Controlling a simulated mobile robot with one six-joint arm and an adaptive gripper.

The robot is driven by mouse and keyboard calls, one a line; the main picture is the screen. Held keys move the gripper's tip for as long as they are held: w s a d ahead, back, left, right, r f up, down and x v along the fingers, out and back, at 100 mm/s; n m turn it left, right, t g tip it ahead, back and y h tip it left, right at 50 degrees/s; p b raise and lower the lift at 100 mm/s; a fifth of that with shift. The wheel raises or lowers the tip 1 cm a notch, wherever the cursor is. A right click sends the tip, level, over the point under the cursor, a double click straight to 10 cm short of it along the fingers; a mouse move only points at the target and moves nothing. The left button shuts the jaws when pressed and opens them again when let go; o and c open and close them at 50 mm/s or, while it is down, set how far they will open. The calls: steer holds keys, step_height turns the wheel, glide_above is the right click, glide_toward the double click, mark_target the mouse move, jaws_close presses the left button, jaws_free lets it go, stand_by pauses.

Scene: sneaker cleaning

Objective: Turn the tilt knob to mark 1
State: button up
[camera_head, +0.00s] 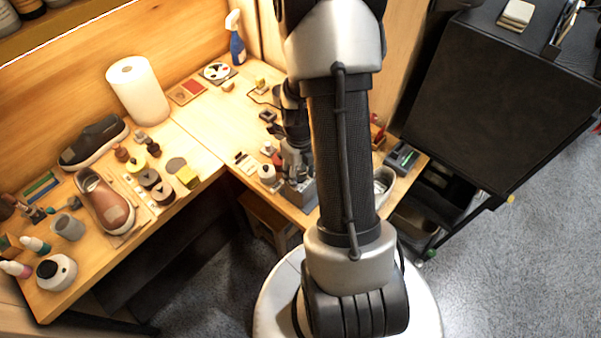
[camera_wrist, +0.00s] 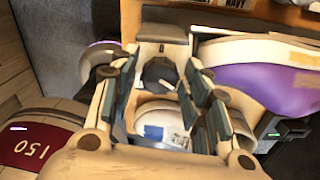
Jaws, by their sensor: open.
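A dark round knob (camera_wrist: 158,74) shows in the wrist view, below a pale block with a small grey slot. It looks like the tilt knob, but I cannot read any marks or its pointer. My gripper (camera_wrist: 161,62) is open, with one finger on each side of the knob; I cannot tell whether they touch it. In the head view my gripper (camera_head: 297,158) is over a grey device (camera_head: 302,195) near the bench's front edge. My arm hides part of that device, and the knob cannot be made out there.
In the head view, a white jar (camera_head: 267,173) stands close left of my gripper.

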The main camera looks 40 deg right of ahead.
steer(key=n, duration=1.2)
steer(key=shift+n, duration=0.4)
steer(key=n, duration=0.5)
steer(key=shift+b, duration=0.3)
steer(key=n, duration=0.5)
steer(key=shift+c, duration=0.4)
